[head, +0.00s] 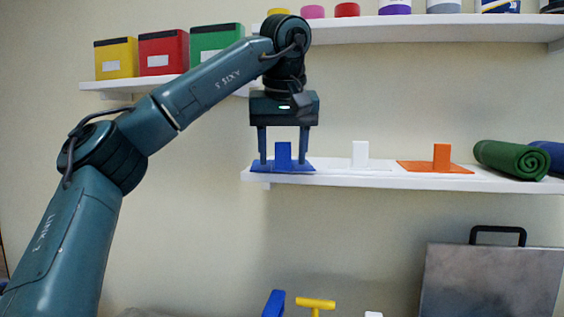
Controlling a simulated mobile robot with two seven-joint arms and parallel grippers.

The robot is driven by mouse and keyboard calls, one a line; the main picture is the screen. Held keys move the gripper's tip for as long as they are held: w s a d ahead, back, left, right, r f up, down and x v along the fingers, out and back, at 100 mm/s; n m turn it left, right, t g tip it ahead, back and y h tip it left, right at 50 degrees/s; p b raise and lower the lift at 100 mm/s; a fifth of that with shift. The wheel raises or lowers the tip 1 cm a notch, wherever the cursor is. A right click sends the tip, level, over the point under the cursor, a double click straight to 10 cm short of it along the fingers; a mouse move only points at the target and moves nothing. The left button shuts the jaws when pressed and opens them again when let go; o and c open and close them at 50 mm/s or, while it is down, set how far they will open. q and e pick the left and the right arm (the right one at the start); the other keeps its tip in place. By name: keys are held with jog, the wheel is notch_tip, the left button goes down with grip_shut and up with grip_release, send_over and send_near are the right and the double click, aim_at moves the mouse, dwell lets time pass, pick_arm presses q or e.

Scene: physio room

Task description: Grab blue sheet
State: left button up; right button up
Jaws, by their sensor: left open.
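The blue sheet (294,168) lies flat at the left end of the lower white shelf, with a blue upright block (283,153) standing up from it. My left gripper (284,160) points straight down over it. Its two fingers are apart, one on each side of the blue block, with a visible gap to it on both sides. The fingertips reach down close to the sheet; I cannot tell whether they touch it. My right gripper is not in view.
The lower shelf (400,180) also holds a white sheet with a white block (360,154), an orange sheet with an orange block (441,157), and green (508,159) and blue rolls. Upper shelves with boxes and jars are above. A grey case (490,282) stands below right.

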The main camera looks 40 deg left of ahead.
pick_arm(q)
jog(key=c, duration=1.1)
